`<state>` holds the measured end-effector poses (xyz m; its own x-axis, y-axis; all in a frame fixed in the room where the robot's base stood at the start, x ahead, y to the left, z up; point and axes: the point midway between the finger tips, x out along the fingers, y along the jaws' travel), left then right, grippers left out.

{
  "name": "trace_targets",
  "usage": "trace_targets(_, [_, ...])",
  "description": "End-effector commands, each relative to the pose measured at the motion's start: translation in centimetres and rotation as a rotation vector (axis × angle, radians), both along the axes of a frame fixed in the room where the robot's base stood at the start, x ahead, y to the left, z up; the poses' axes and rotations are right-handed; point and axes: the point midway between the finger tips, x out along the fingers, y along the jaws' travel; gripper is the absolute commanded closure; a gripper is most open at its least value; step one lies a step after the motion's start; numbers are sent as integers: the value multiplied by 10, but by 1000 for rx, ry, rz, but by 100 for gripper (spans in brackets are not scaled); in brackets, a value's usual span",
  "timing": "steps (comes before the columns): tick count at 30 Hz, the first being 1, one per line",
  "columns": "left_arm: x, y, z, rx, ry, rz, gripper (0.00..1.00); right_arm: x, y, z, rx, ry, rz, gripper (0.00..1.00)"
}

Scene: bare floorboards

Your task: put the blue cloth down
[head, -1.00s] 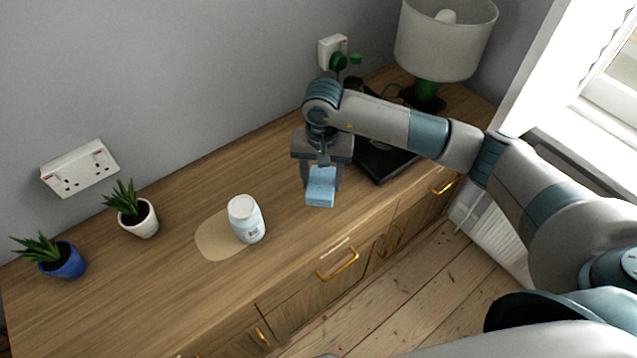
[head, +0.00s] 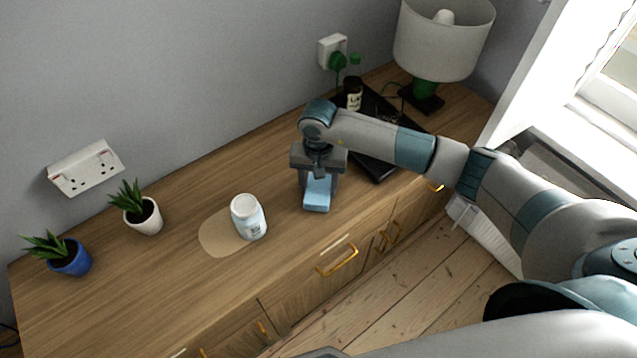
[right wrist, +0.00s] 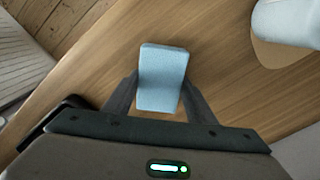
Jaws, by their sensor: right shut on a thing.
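The blue cloth (head: 317,193) is a small folded light-blue pad between the fingers of my right gripper (head: 318,190), low over the wooden sideboard near its front edge. It also shows in the right wrist view (right wrist: 161,78), with a gripper finger on each side. My right gripper is shut on it. I cannot tell whether the cloth's underside touches the wood. My left gripper is not in view.
Two potted plants (head: 141,215) (head: 68,257) stand further left. A black tray (head: 376,166) and lamp (head: 440,40) are at the right.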

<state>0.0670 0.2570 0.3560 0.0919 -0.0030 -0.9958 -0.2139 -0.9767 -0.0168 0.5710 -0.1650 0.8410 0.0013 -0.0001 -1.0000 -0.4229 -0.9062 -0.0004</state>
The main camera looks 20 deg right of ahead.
Motion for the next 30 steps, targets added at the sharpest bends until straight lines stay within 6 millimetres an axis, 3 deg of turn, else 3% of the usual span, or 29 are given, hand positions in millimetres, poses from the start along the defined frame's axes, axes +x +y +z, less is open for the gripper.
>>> trace_targets(11, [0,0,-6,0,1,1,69,0,0,-4,0,0,0,67])
trace_targets(12, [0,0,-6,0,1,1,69,0,0,-4,0,1,0,47])
trace_targets(14, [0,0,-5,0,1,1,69,0,0,-3,0,1,0,32])
trace_targets(15, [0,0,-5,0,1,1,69,0,0,-3,0,1,0,30])
trace_targets(30, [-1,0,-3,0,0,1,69,1,0,2,0,-1,0,30])
